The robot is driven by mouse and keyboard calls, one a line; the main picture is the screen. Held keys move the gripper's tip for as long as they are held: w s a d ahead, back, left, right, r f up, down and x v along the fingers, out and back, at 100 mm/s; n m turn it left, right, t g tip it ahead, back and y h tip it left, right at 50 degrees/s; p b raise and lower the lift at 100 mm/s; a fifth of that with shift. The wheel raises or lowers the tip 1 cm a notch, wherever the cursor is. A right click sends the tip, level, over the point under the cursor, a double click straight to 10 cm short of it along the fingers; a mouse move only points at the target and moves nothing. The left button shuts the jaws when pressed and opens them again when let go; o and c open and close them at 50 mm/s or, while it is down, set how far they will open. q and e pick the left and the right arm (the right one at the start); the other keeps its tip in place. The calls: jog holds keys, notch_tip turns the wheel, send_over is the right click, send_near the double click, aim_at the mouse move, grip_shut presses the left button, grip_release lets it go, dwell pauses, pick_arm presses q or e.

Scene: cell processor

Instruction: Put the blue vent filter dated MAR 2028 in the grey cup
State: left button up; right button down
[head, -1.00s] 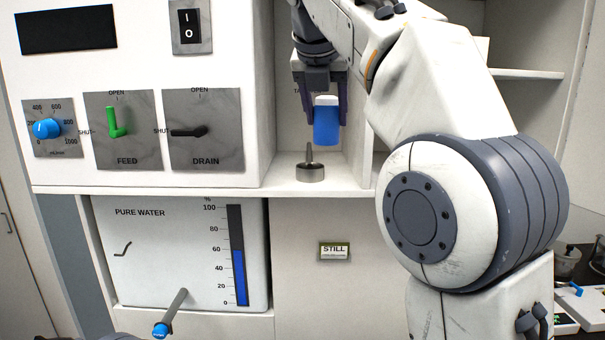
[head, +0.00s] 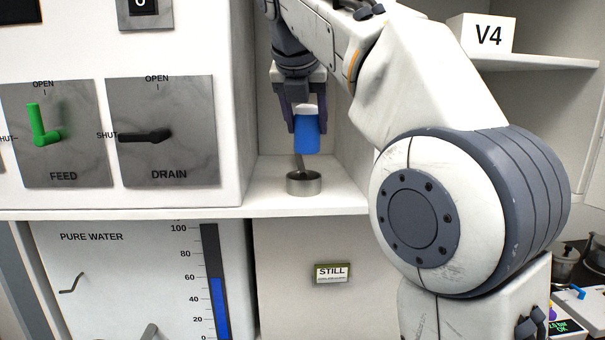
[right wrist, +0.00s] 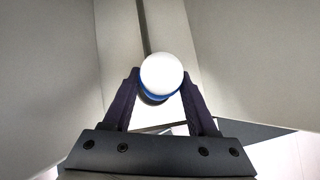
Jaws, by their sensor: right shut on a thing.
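My right gripper (head: 305,118) is shut on a blue cylinder with a white top (head: 307,136). It holds the cylinder roughly upright over a white shelf. In the right wrist view the round white top of the cylinder (right wrist: 161,76) sits between the two fingers, with a blue rim below. I can read no date on it. Under it on the shelf stands a low round metal piece (head: 303,184) with a thin pin. The pin's upper end meets the cylinder's lower edge in the picture; I cannot tell whether they touch.
The panel with the green FEED handle (head: 42,128) and dark DRAIN handle (head: 148,136) stands left of the shelf. A STILL label (head: 332,273) is below. A box marked V4 (head: 487,35) is on a shelf at upper right. Small items crowd the lower right edge.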

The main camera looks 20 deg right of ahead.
aim_at(302, 151)
jog(key=shift+w+a+f, duration=0.1)
jog(key=shift+a+f, duration=0.1)
jog(key=shift+f, duration=0.45)
jog(key=shift+w+a+f, duration=0.1)
jog(key=shift+a+f, duration=0.05)
jog(key=shift+f, duration=0.45)
jog(key=shift+s+f+b, duration=0.1)
jog(key=shift+f+b, duration=0.6)
jog(key=shift+f, duration=1.45)
jog(key=shift+c, duration=1)
grip_release()
pick_arm(q)
jog(key=shift+a+f, duration=0.1)
jog(key=shift+f, duration=0.85)
pick_arm(e)
jog(key=shift+r, duration=0.1)
pick_arm(q)
jog(key=shift+r+p, duration=0.65)
jog(key=shift+p, duration=0.05)
pick_arm(e)
jog(key=v, duration=1.2)
pick_arm(q)
jog(key=shift+a, duration=0.1)
